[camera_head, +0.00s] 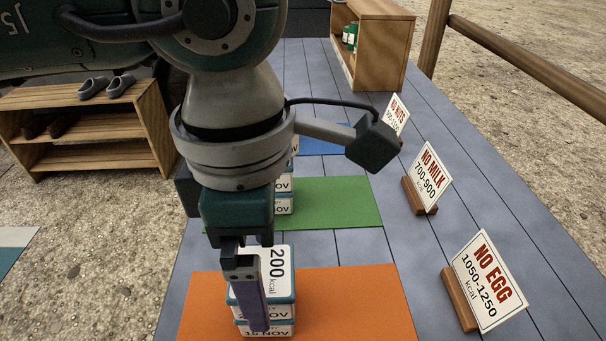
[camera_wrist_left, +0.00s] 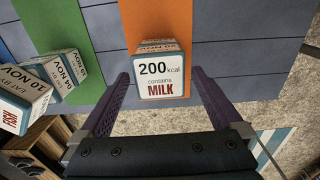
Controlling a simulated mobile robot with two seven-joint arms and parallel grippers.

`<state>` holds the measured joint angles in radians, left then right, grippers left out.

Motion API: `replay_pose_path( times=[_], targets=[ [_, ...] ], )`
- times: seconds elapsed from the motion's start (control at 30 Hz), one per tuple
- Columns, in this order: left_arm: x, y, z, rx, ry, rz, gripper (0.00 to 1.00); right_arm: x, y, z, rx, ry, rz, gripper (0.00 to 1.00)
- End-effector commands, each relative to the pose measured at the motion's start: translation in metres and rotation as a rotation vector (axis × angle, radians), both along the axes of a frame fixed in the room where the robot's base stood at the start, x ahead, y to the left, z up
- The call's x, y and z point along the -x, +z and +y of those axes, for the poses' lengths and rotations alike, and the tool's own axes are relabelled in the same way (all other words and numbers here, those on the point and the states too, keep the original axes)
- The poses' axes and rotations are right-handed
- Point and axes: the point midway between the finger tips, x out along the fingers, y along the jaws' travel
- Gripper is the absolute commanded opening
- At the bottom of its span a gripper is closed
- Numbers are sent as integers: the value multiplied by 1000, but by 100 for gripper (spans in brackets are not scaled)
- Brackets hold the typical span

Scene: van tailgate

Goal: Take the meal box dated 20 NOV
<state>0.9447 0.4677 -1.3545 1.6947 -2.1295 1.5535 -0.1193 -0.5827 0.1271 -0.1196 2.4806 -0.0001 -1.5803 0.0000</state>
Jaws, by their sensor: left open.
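My left gripper (camera_head: 250,300) is open and points down at a stack of meal boxes on the orange mat (camera_head: 350,305). The top box (camera_head: 278,268) is white with a blue-green rim and reads 200 kcal. A front label low in the stack (camera_head: 268,333) seems to read 15 NOV; a finger covers part of the fronts. In the left wrist view the top box (camera_wrist_left: 162,78) reads 200 kcal, contains MILK, and lies between the two fingers (camera_wrist_left: 158,74). My right gripper is not in view.
More boxes (camera_head: 284,204) stand on the green mat (camera_head: 335,200), partly behind my arm. Boxes at left in the wrist view (camera_wrist_left: 55,70) show 04 NOV and 10 NOV. Signs stand at right: NO EGG (camera_head: 487,280), NO MILK (camera_head: 431,178), NO NUTS (camera_head: 398,114). A wooden shelf (camera_head: 385,45) stands behind.

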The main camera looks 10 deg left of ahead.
Motion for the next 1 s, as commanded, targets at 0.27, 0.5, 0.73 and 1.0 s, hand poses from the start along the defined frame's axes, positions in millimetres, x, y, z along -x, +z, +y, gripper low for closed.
replay_pose_path(
  times=[0.27, 0.5, 0.73, 1.0],
  targets=[
    [0, -20, 0, 1, 0, 0, 100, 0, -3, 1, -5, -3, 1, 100],
    [0, -20, 0, 1, 0, 1, 88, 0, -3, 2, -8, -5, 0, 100],
    [0, -20, 0, 1, 0, 1, 62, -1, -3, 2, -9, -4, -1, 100],
    [0, -20, 0, 1, 0, 1, 31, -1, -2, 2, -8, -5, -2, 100]
  ],
)
